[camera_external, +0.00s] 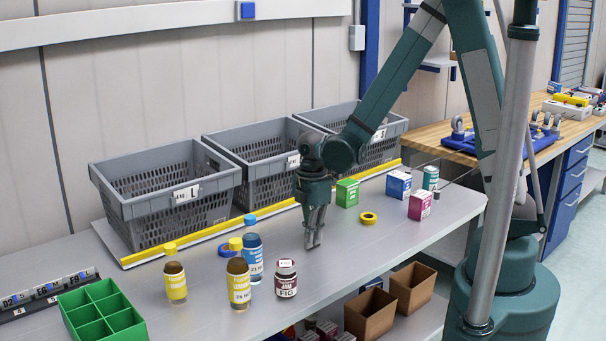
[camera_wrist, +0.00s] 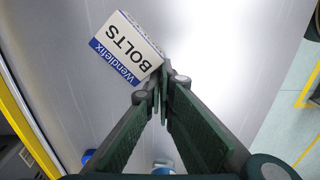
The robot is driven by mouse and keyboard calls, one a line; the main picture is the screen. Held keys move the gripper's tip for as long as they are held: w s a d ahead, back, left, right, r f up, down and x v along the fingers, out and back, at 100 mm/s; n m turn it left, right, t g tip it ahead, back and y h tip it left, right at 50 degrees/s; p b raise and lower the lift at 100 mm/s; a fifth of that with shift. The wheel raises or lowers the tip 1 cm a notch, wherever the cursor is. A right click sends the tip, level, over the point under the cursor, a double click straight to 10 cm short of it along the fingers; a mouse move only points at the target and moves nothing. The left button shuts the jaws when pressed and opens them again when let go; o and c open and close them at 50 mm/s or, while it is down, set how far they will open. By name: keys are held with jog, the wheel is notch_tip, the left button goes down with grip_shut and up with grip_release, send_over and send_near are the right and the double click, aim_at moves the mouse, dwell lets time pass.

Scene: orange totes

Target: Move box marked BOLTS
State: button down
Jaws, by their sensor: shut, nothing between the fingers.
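In the wrist view, a white box (camera_wrist: 122,45) with a blue band reads "BOLTS" and "Wendlefix". It lies just left of and beyond my fingertips in the picture. In the external view, a blue and white box (camera_external: 398,184) stands at the right of the grey bench; its lettering is too small to read, so I cannot confirm it is the same box. My gripper (camera_external: 313,242) points down over the middle of the bench, left of the boxes. Its fingers (camera_wrist: 164,76) are together and hold nothing. Whether the fingertips touch the BOLTS box is unclear.
A green box (camera_external: 347,193), a yellow tape roll (camera_external: 368,218) and a pink box (camera_external: 419,206) stand right of my gripper. Several bottles and a jam jar (camera_external: 286,279) stand left. Grey crates (camera_external: 181,196) line the back behind a yellow rail (camera_external: 150,255). Bare bench lies in front.

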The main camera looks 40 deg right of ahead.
jog(key=d, duration=0.3)
jog(key=shift+d, duration=0.25)
dwell(1.1)
jog(key=shift+r+p, duration=2.6)
jog(key=shift+r, duration=2.4)
jog(key=shift+a, duration=0.1)
jog(key=w+a+m, duration=0.5)
jog(key=w, duration=0.4)
jog(key=shift+w+r+m, duration=0.25)
jog(key=shift+r+m, duration=0.05)
jog(key=shift+f, duration=0.15)
